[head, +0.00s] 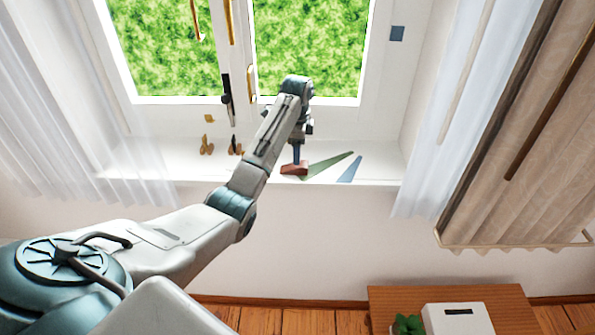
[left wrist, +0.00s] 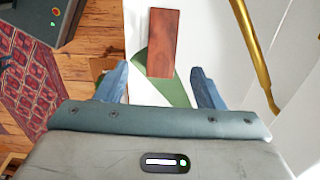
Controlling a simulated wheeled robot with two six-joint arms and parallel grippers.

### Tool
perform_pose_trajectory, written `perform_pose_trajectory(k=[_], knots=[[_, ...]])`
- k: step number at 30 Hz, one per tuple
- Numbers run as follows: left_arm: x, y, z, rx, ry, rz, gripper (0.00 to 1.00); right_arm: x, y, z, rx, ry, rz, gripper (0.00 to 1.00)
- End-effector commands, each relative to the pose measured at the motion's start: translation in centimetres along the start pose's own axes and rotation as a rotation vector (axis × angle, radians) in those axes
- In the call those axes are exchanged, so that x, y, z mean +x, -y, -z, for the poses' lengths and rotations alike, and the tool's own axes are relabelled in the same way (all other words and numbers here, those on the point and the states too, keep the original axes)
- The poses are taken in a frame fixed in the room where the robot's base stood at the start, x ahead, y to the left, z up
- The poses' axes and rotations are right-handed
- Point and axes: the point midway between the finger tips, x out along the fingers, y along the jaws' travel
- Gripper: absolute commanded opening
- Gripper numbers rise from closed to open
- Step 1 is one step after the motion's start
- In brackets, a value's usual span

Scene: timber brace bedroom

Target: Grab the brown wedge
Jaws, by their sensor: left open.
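The brown wedge (head: 294,169) is a reddish-brown block on the white windowsill, near its front edge. It shows in the left wrist view (left wrist: 163,43) as a long wooden piece. A green wedge (head: 330,164) lies beside it to the right and shows partly behind it in the left wrist view (left wrist: 176,92). A blue wedge (head: 350,169) lies farther right. My left gripper (head: 297,153) points down just above the brown wedge. In the left wrist view its two blue fingers (left wrist: 160,72) are apart, with the wedge's near end between their tips. I cannot tell if they touch it.
The white sill (head: 385,165) runs below a window with a black handle (head: 227,90). Small gold and dark pieces (head: 207,146) stand left of my arm. Sheer curtains hang at both sides. A wooden cabinet (head: 400,297) with a white box and plant stands below right.

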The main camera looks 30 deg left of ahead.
Motion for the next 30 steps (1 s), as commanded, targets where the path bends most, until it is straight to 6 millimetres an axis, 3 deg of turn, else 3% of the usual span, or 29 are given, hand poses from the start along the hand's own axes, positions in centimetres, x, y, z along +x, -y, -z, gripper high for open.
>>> perform_pose_trajectory(k=[7,12,18,24,30], knots=[[1.6,-0.1,-0.1,0.000,0.000,-0.001,0.62,-2.0,-0.1,0.3,0.000,-0.001,0.000,0.50],[3.9,-0.1,-0.1,0.001,0.000,-0.002,0.62,-3.6,-0.3,0.5,0.000,-0.001,0.000,0.50],[5.9,0.0,-0.1,0.001,-0.001,0.002,0.62,-4.0,-0.3,0.4,0.000,0.000,0.000,0.50],[6.0,0.0,-0.1,0.001,-0.001,0.003,0.62,-3.9,-0.3,0.4,0.000,0.000,0.000,0.50],[5.9,0.0,-0.1,0.000,-0.001,0.003,0.23,-3.9,-0.3,0.4,0.000,-0.001,0.000,0.50]])
